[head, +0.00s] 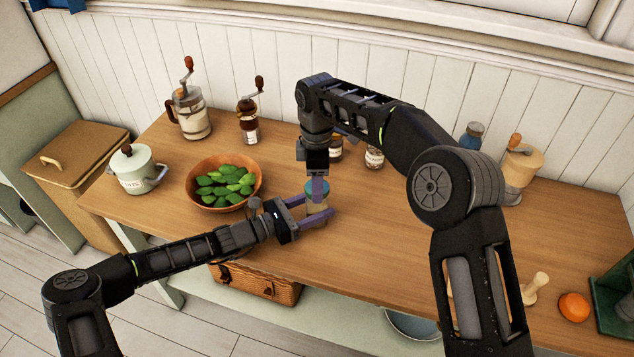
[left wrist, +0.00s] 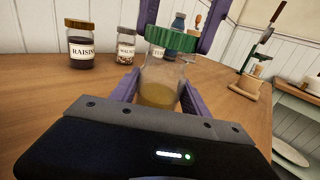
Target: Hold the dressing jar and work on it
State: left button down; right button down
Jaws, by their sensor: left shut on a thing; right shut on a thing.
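The dressing jar (head: 317,208) stands upright on the wooden counter. In the left wrist view it is a clear glass jar (left wrist: 160,84) with yellowish dressing low inside and a green lid (left wrist: 171,40). My left gripper (head: 314,211) comes in from the side and is shut on the jar's glass body, one purple finger on each side. My right gripper (head: 318,188) reaches down from above and is shut on the lid; its purple fingers flank the lid in the left wrist view. The fingers hide parts of the jar in the head view.
A wooden bowl of green leaves (head: 223,159) is left of the jar. A lidded pot (head: 136,170) and coffee grinders stand farther left. A raisin jar (left wrist: 82,47) and another labelled jar (left wrist: 126,46) stand behind. An orange (head: 574,307) lies at right. The counter right of the jar is fairly clear.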

jog(key=shift+r, duration=2)
pick_arm(q)
jog(key=shift+c, duration=2.3)
grip_release()
jog(key=shift+s+a, duration=0.2)
jog(key=shift+a, duration=0.3)
pick_arm(e)
jog(key=shift+f, duration=0.2)
pick_arm(q)
jog(key=b+v, duration=0.2)
jog(key=v, duration=0.9)
jog(key=shift+d, duration=0.1)
pick_arm(e)
jog(key=shift+f, duration=0.95)
